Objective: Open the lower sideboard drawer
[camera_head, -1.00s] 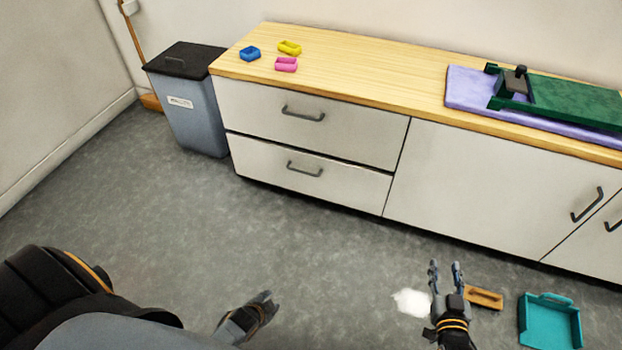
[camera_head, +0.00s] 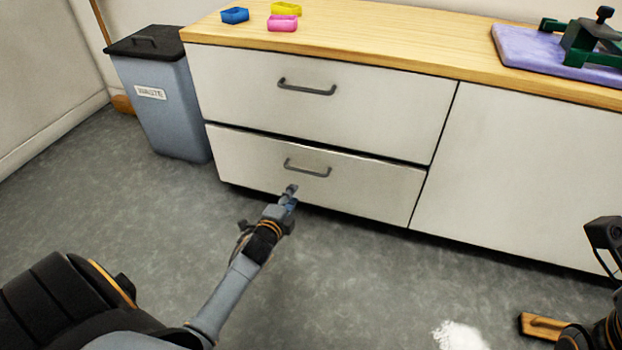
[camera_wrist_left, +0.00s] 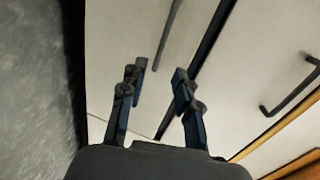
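The lower sideboard drawer (camera_head: 375,187) is a white front with a dark grey bar handle (camera_head: 307,168). It is shut. My left gripper (camera_head: 290,191) is just in front of and below that handle in the head view. In the left wrist view its two fingers (camera_wrist_left: 157,80) are apart, with nothing between them. The lower handle shows there (camera_wrist_left: 169,35) beyond the fingertips, lying roughly in line with the gap between them. No contact shows. My right gripper's fingers are out of view; only dark parts of my right arm show at the right edge.
The upper drawer (camera_head: 390,100) is shut above, with its own handle (camera_head: 306,88). A grey-blue waste bin (camera_head: 165,105) stands left of the sideboard. Small blue (camera_head: 235,15), yellow and pink trays lie on the wooden top. A wooden-looking piece (camera_head: 543,326) lies on the floor at lower right.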

